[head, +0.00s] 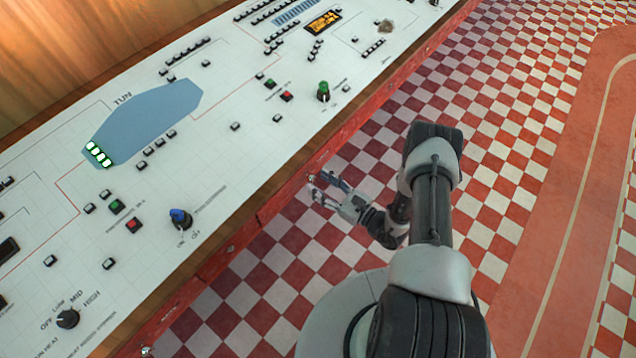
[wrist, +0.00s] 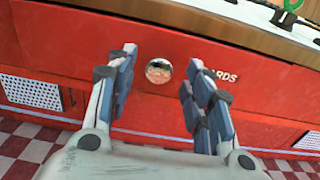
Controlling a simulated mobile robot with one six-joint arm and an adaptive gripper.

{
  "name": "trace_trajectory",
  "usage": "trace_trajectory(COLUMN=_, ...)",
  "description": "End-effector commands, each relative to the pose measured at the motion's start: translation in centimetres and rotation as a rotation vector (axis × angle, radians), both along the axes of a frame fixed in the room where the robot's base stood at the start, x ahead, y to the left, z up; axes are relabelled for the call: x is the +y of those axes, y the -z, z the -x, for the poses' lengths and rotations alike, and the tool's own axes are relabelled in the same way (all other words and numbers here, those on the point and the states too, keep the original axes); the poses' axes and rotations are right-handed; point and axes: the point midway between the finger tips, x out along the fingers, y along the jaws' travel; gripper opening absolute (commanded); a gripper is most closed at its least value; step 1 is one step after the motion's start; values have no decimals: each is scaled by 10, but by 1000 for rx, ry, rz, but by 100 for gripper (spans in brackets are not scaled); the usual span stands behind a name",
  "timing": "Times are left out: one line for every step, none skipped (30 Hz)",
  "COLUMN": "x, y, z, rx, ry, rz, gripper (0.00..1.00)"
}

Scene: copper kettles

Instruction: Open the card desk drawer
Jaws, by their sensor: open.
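The card desk drawer (wrist: 75,50) is a red front panel with lettering that reads "ARDS" at its visible end. It looks flush with the desk front. Its round shiny knob (wrist: 158,71) sits left of the lettering. My gripper (wrist: 160,75) is open, with one finger on each side of the knob in the picture. I cannot tell whether the fingers reach around it or stop short. In the head view my gripper (head: 316,186) is beside the red desk front (head: 340,139), and the knob shows as a small spot (head: 311,177) at the fingertips.
The white control desk top (head: 230,75) carries many buttons, a green knob (head: 323,91) and a blue knob (head: 180,217). White perforated vents (wrist: 30,92) flank the drawer below. The red and white checkered floor (head: 500,110) is clear to the right.

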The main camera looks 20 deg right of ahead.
Motion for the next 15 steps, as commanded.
trace_trajectory(x=4, y=1, z=-5, rx=-1, ry=-2, rz=1, gripper=47)
trace_trajectory(x=6, y=1, z=-7, rx=-1, ry=-3, rz=0, gripper=47)
trace_trajectory(x=7, y=0, z=-9, rx=-1, ry=-1, rz=1, gripper=47)
trace_trajectory(x=8, y=0, z=-10, rx=-1, ry=0, rz=1, gripper=47)
trace_trajectory(x=9, y=0, z=-11, rx=-1, ry=0, rz=0, gripper=47)
trace_trajectory(x=9, y=0, z=-12, rx=-1, ry=0, rz=-1, gripper=47)
trace_trajectory(x=10, y=0, z=-13, rx=-1, ry=0, rz=-1, gripper=47)
trace_trajectory(x=10, y=0, z=-13, rx=-1, ry=0, rz=-1, gripper=47)
trace_trajectory(x=10, y=0, z=-13, rx=-1, ry=0, rz=-1, gripper=47)
trace_trajectory(x=10, y=0, z=-13, rx=-1, ry=0, rz=-1, gripper=47)
trace_trajectory(x=10, y=0, z=-13, rx=-1, ry=0, rz=-1, gripper=47)
trace_trajectory(x=10, y=0, z=-13, rx=-1, ry=0, rz=-1, gripper=47)
trace_trajectory(x=10, y=0, z=-13, rx=-1, ry=0, rz=-1, gripper=47)
trace_trajectory(x=10, y=0, z=-13, rx=-1, ry=1, rz=-1, gripper=47)
trace_trajectory(x=10, y=0, z=-13, rx=-1, ry=1, rz=-1, gripper=45)
